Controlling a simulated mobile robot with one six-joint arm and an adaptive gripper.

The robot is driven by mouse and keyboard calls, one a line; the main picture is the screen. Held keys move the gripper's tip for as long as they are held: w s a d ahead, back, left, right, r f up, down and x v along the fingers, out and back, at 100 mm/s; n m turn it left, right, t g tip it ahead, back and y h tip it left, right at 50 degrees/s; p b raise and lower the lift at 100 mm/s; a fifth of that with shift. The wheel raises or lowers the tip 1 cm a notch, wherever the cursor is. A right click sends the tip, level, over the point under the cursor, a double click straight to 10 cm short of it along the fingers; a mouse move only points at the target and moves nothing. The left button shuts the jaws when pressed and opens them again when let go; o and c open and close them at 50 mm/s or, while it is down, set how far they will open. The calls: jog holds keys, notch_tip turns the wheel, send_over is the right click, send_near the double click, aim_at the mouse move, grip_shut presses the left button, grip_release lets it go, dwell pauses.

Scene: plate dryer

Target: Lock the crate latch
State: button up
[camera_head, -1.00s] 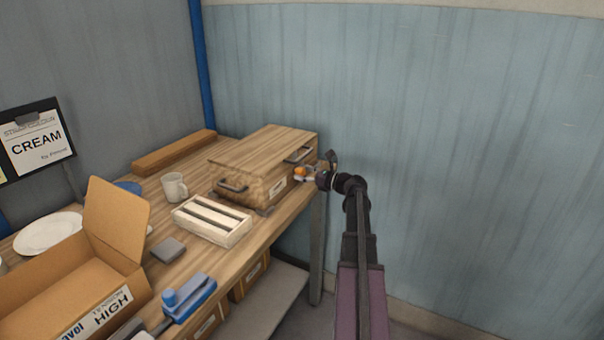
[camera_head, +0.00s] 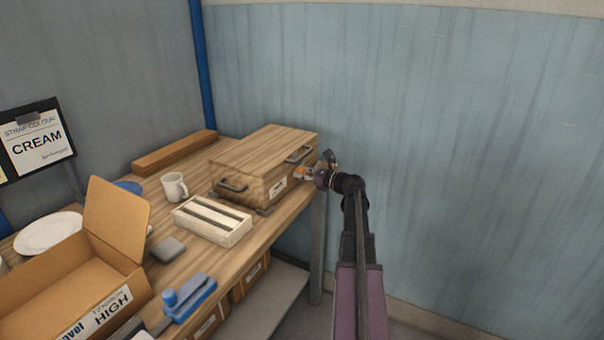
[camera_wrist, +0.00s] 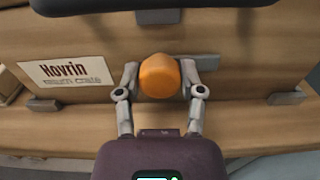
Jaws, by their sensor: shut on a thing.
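The wooden crate (camera_head: 250,190) stands closed at the far right end of the table, with dark handles on its faces. In the wrist view its front (camera_wrist: 235,65) fills the picture, with a label reading "Hovrin" (camera_wrist: 65,72). An orange rounded knob, the latch (camera_wrist: 159,76), is at the middle of that face. My gripper (camera_wrist: 160,82) is shut on the orange latch, one finger on each side. In the head view my gripper (camera_head: 308,174) is at the crate's right-hand face. How the latch joins the crate is hidden.
A slatted white box (camera_head: 213,221), a mug (camera_head: 174,187) and an open cardboard box (camera_head: 75,285) share the table (camera_head: 195,258). A blue stapler-like tool (camera_head: 190,298) lies near the front edge. A blue wall (camera_head: 450,130) rises behind.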

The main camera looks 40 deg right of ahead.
jog(key=shift+n, duration=0.4)
jog(key=n, duration=0.7)
jog(key=shift+n, duration=0.4)
jog(key=n, duration=0.4)
jog(key=shift+n, duration=0.3)
jog(key=n, duration=0.4)
jog(key=shift+n, duration=0.4)
jog(key=o, duration=1.2)
jog(key=shift+c, duration=0.2)
